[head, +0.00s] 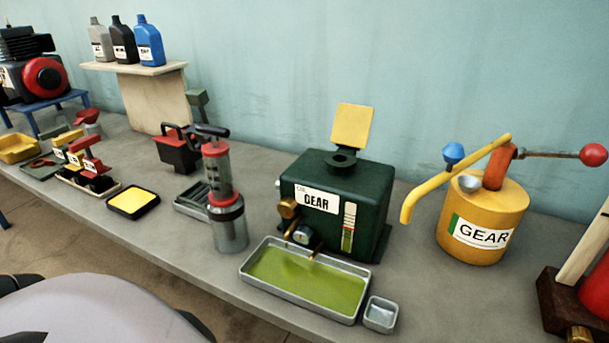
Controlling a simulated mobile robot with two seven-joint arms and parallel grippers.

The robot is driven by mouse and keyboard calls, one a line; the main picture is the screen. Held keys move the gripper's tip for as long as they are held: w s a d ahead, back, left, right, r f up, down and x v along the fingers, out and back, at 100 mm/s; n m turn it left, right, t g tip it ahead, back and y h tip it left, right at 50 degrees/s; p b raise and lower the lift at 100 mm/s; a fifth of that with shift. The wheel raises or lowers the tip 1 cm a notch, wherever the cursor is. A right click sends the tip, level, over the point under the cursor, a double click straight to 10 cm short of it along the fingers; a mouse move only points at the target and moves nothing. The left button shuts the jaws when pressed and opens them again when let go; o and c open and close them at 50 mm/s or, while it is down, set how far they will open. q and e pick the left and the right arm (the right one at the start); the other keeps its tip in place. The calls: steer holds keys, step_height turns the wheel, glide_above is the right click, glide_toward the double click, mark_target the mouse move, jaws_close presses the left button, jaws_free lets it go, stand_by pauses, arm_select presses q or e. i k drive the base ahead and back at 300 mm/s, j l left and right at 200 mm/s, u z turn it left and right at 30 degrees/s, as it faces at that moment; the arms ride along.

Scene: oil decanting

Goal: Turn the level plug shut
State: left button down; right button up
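A dark green gearbox (360,201) labelled GEAR stands on the bench at the middle right. A brass plug-like fitting (289,208) sits on the left of its front. A sight strip (348,228) on the front shows green low down. A metal tray (248,287) of green oil lies in front of the gearbox. Neither of my grippers is in view.
A small metal cup (380,314) stands beside the tray. A yellow GEAR can (470,253) with a curved spout and a red-knobbed lever stands at right. A grey-and-red cylinder pump (228,225) stands left of the gearbox. Bare bench (420,290) lies in front of the can.

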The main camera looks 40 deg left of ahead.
mark_target(287, 207)
steer(key=u, duration=0.85)
